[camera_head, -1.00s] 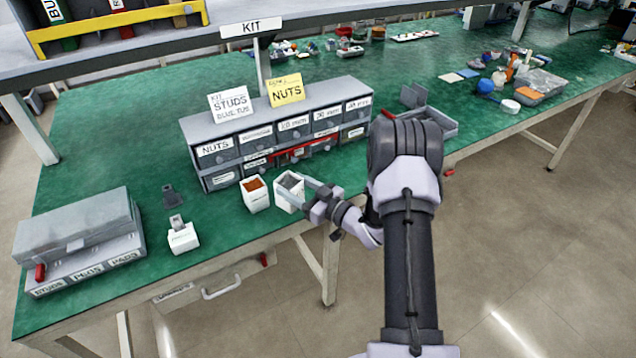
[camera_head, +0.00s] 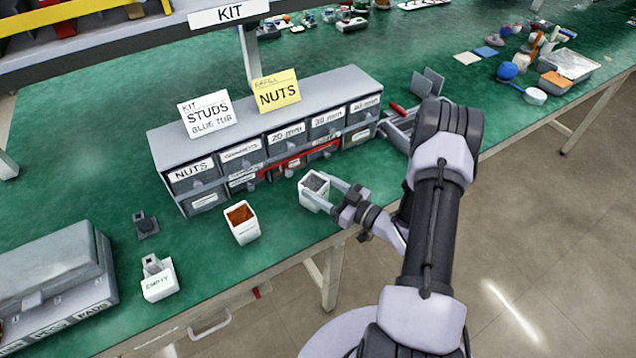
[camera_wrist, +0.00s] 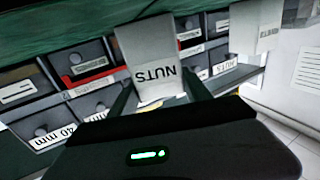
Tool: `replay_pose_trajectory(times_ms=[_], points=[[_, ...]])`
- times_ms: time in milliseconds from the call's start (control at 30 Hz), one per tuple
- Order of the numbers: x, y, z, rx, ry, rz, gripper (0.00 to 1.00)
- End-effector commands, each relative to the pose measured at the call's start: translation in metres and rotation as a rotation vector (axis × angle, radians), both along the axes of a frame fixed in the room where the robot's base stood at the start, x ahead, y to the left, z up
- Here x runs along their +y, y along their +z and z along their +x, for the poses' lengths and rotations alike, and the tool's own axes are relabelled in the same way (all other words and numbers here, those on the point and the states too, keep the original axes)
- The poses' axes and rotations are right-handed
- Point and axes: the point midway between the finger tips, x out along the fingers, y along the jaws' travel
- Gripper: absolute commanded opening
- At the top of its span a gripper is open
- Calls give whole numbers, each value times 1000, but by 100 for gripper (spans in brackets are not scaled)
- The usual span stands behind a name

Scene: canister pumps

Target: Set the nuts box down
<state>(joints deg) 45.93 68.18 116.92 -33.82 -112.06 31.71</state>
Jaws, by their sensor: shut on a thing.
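The nuts box (camera_head: 314,191) is a small white open-topped box with grey contents, in front of the drawer cabinet at the bench's near side. My gripper (camera_head: 329,193) reaches it from the right and is shut on it, with a finger on either side. In the wrist view the box (camera_wrist: 150,62) is between the fingers and its "NUTS" label appears upside down. The box looks upright. I cannot tell whether its base touches the green bench top (camera_head: 290,232).
The grey drawer cabinet (camera_head: 265,103) stands close behind the box. A white box with orange contents (camera_head: 242,222) stands to the left, apart from it. A white box marked "EMPTY" (camera_head: 159,279) is farther left. A grey open tray (camera_head: 398,128) lies right of the cabinet.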

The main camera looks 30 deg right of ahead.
Motion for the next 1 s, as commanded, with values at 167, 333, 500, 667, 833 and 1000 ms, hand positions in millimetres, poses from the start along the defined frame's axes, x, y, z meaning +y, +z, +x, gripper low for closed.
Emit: replay_pose_trajectory(times_ms=[167,333,500,667,833,1000], points=[[0,-3,0,0,0,0,1],[0,-3,0,0,0,1,78],[0,-2,0,0,0,1,78],[0,3,0,0,0,1,78],[-15,4,-28,1,-6,3,78],[-34,4,-69,2,-8,2,78]])
